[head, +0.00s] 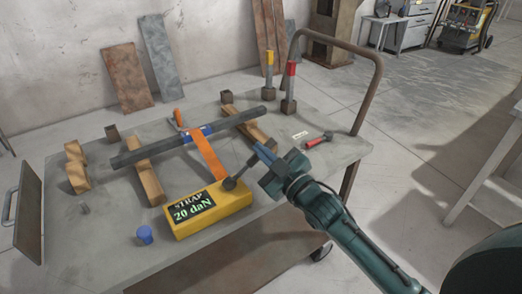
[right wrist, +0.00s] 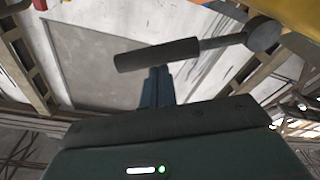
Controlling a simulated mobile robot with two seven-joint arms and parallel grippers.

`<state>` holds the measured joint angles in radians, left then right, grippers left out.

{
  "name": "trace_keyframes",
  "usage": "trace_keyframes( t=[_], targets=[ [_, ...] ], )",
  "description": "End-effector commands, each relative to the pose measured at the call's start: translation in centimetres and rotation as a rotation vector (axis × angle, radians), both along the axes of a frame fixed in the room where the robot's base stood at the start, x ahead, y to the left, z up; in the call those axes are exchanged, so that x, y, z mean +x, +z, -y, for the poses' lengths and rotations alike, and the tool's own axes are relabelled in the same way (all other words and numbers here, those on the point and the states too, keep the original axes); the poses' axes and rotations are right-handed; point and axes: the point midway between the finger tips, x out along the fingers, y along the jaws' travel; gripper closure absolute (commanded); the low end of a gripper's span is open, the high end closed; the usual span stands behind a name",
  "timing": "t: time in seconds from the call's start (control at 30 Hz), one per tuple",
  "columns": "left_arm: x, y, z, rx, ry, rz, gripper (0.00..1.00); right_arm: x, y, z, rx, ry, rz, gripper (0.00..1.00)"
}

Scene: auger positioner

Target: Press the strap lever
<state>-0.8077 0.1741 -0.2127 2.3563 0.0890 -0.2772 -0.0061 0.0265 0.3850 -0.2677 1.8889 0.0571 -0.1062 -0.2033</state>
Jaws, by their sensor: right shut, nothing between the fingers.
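The yellow strap box (head: 213,209) sits near the front edge of the cart, with a lit display reading "STRAP 20 daN". Its lever (head: 241,173) rises from a dark round pivot on the right of the box, tilted up to the right. In the right wrist view the lever's dark grip (right wrist: 157,54) lies across the picture, with the pivot at upper right. My right gripper (head: 262,152) is shut and empty at the lever's upper end. Its fingertips (right wrist: 158,70) appear right by the grip; I cannot tell whether they touch. My left gripper is not in view.
An orange strap (head: 208,153) runs from the box over a dark bar (head: 150,152) lying on wooden blocks (head: 151,183). A blue cup (head: 145,235), a red-handled tool (head: 317,141) and two upright tools (head: 289,90) stand or lie around. The cart's handrail (head: 366,100) rises at right.

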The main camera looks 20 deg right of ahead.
Motion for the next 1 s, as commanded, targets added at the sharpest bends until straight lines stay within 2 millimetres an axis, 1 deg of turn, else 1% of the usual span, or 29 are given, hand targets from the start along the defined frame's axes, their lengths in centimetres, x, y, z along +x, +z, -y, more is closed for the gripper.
trace_keyframes(
  t=[0.27, 0.67, 0.87, 1.0],
  targets=[
    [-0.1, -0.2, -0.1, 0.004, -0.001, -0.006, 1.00, 0.0, -0.1, 0.1, 0.008, 0.000, -0.003, 1.00],
    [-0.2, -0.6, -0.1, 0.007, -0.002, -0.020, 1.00, 0.2, -0.7, 0.6, 0.078, -0.002, -0.022, 1.00],
    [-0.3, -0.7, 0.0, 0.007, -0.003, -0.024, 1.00, 0.3, -1.3, 0.9, 0.137, -0.001, -0.039, 1.00],
    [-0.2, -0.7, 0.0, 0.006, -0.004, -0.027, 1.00, 0.4, -2.0, 1.4, 0.210, -0.001, -0.058, 1.00]
  ],
)
